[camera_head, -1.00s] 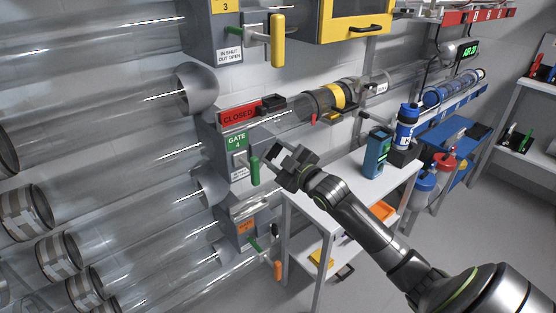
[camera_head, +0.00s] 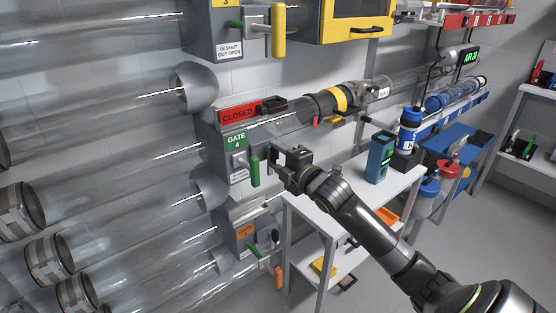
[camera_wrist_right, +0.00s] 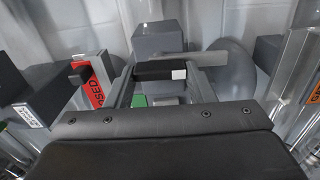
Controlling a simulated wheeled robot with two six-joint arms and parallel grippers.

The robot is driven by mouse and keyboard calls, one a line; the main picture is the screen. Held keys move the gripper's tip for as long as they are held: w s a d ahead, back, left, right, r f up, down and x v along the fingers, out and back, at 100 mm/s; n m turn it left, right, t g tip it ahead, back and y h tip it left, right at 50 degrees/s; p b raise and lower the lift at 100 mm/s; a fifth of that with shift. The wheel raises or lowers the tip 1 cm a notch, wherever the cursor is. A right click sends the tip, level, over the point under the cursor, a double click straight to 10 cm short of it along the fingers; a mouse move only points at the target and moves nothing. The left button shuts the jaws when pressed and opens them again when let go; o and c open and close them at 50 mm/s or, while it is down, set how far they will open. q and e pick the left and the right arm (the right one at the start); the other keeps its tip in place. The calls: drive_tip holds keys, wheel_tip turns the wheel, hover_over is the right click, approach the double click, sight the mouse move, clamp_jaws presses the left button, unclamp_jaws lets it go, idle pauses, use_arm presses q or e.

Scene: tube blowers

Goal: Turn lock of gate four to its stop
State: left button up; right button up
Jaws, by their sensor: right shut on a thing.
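The gate four box (camera_head: 236,150) has a green "GATE 4" label and a green handle (camera_head: 255,172) hanging at its front. A red "CLOSED" sign (camera_head: 238,115) sits above it and also shows in the right wrist view (camera_wrist_right: 97,88). My right gripper (camera_head: 274,158) is at the right side of this box, just right of the green handle. In the right wrist view a black bar with a white end, which I take as the lock (camera_wrist_right: 155,71), lies between its fingers, and the gripper is shut on it. The gripper hides the lock in the head view. My left gripper is out of view.
A white table (camera_head: 330,205) with a teal device (camera_head: 380,157) stands right of the gate, under my right arm. Below gate four is another gate box with an orange label (camera_head: 245,231). A yellow handle (camera_head: 279,32) hangs above. Clear tubes fill the left.

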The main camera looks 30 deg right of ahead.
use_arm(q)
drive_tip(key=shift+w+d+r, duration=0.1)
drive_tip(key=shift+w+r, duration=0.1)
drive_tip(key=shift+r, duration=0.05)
use_arm(e)
drive_tip(key=shift+n, duration=0.3)
drive_tip(key=shift+f, duration=0.1)
drive_tip(key=o, duration=1.4)
drive_tip(key=shift+s, duration=0.1)
drive_tip(key=shift+s, duration=0.3)
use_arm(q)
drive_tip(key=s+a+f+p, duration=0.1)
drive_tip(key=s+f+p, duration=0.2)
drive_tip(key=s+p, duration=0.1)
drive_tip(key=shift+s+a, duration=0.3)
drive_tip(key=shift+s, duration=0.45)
use_arm(e)
drive_tip(key=shift+s+d, duration=0.2)
drive_tip(key=shift+s, duration=2.55)
drive_tip(key=shift+s+d, duration=0.25)
drive_tip(key=shift+s, duration=2.5)
drive_tip(key=shift+s+d, duration=0.2)
drive_tip(key=shift+s, duration=2.55)
